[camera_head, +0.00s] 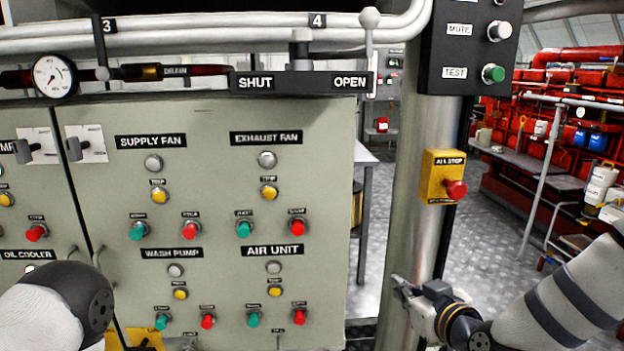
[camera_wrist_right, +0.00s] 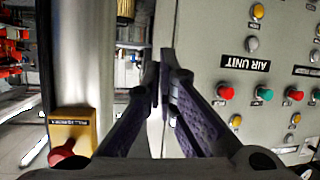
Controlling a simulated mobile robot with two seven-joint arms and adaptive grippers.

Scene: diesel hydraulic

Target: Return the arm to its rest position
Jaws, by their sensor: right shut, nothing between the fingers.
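My right arm (camera_head: 575,295) comes in from the right in the head view. Its gripper (camera_head: 399,284) points left, in front of the steel post (camera_head: 405,215) and to the right of the grey control panel (camera_head: 225,210). In the right wrist view the two fingers of the gripper (camera_wrist_right: 160,72) come together at the tips, shut with nothing between them. Part of my left arm (camera_head: 60,305) shows at the lower left of the head view; its gripper is out of the picture.
A yellow ALL STOP box (camera_head: 440,177) with a red button is fixed to the post above my right gripper. It also shows in the right wrist view (camera_wrist_right: 72,128). A SHUT/OPEN lever (camera_head: 369,50) stands at the top. Open floor (camera_head: 490,235) lies right of the post.

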